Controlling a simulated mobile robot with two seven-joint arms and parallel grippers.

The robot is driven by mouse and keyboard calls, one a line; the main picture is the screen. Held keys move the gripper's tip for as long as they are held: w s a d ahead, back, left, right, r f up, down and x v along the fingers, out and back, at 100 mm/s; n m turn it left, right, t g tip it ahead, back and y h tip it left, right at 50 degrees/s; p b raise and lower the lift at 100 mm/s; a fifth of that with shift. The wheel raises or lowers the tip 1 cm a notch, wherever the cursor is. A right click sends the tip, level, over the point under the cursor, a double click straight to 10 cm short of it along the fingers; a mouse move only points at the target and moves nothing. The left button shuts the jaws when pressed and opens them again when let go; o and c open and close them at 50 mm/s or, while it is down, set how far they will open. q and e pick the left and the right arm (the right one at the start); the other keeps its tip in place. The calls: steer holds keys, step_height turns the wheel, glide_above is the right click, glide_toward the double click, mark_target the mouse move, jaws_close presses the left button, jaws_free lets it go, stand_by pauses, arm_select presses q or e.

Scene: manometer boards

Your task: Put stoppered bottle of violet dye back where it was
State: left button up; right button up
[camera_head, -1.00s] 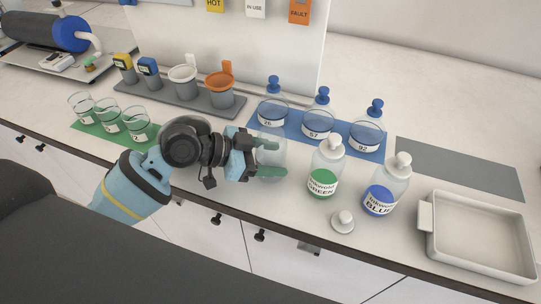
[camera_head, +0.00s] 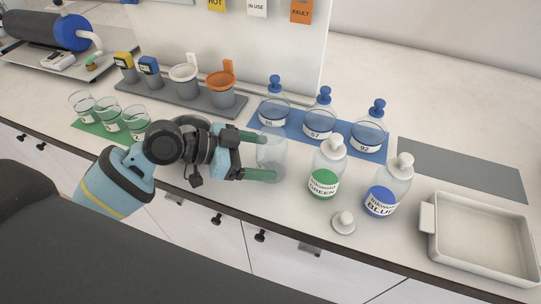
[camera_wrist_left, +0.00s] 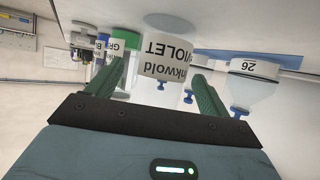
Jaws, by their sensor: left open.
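The violet dye bottle (camera_head: 272,158) stands upright on the bench, left of the green dye bottle (camera_head: 326,170). It looks clear in the head view; its violet label (camera_wrist_left: 165,58) shows upside down in the wrist view. I see no stopper on it in the head view. A loose white stopper (camera_head: 343,222) lies on the bench in front of the green bottle. My left gripper (camera_head: 262,156) is open, its green fingertips spread at the bottle's left side; whether they touch it I cannot tell. My right gripper is not in view.
The stoppered blue dye bottle (camera_head: 387,186) stands right of the green one. Blue-stoppered flasks (camera_head: 320,122) stand on a blue mat (camera_head: 344,141) behind. A white tray (camera_head: 428,242) and a bare grey mat (camera_head: 460,168) lie right. Small beakers (camera_head: 107,112) stand left.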

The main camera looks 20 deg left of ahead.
arm_select(q)
steer(key=v, duration=0.7)
steer(key=shift+s+a+b, duration=0.15)
steer(key=shift+a+b, duration=0.1)
steer(key=shift+b, duration=0.15)
steer(key=shift+s+a+r, duration=0.35)
steer(key=shift+a+r, duration=0.1)
steer(key=shift+a, duration=0.05)
